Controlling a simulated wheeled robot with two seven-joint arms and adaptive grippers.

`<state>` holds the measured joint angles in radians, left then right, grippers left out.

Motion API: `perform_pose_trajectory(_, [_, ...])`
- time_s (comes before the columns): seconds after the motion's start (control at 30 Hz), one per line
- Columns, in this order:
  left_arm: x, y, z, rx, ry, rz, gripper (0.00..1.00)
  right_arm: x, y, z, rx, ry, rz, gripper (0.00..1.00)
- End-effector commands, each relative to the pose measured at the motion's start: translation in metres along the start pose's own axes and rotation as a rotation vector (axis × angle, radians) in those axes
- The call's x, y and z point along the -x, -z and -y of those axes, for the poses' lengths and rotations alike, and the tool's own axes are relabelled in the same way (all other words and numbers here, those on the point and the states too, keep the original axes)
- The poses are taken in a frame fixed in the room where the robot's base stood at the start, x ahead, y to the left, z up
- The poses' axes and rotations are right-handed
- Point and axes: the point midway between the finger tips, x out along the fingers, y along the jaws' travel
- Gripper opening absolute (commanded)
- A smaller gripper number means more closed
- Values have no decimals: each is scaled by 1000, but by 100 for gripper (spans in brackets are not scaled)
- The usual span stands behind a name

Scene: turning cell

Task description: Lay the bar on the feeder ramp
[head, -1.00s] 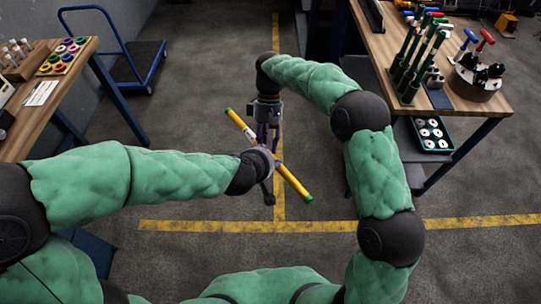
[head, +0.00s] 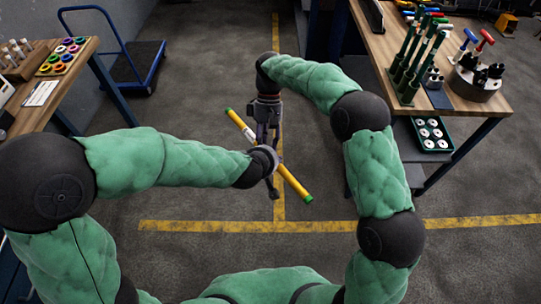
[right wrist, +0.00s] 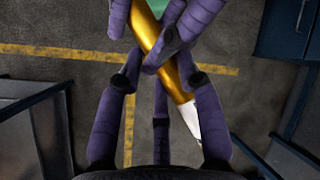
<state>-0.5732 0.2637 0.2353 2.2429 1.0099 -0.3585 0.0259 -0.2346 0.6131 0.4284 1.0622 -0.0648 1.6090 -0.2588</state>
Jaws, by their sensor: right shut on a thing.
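The bar (head: 296,186) is yellow with green ends and is held in mid-air, slanting from upper left to lower right in the head view. Purple fingers overlap the bar in the right wrist view, and whether the left ones grip is unclear. I cannot identify the feeder ramp.
A wooden bench (head: 385,45) at right carries green upright holders and a round tool block (head: 478,85). A tray of pale rings (head: 431,134) sits below it. Another bench (head: 75,75) stands at left, with a blue trolley (head: 137,65) behind. The floor between is clear.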

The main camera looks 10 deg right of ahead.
Motion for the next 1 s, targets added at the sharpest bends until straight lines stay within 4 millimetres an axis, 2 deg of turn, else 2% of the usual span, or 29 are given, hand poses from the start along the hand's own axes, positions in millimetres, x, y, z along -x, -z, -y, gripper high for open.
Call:
perform_pose_trajectory(0.03, [2,3,-5,-4,-10,-6,0,4,-1,1,2,-1,-5,38])
perform_pose_trajectory(0.1, [2,3,-5,-4,-10,-6,0,4,-1,1,2,-1,-5,58])
perform_pose_trajectory(0.13, [2,3,-5,-4,-10,-6,0,4,-1,1,2,-1,-5,63])
perform_pose_trajectory(0.57, [2,3,-5,-3,-10,-7,0,5,0,0,1,-1,-2,63])
perform_pose_trajectory(0.77, [2,3,-5,-2,-10,-7,0,25,1,0,1,-1,-4,63])
perform_pose_trajectory(1.0, [2,3,-5,-2,-10,-7,0,64,2,0,1,-1,-4,63])
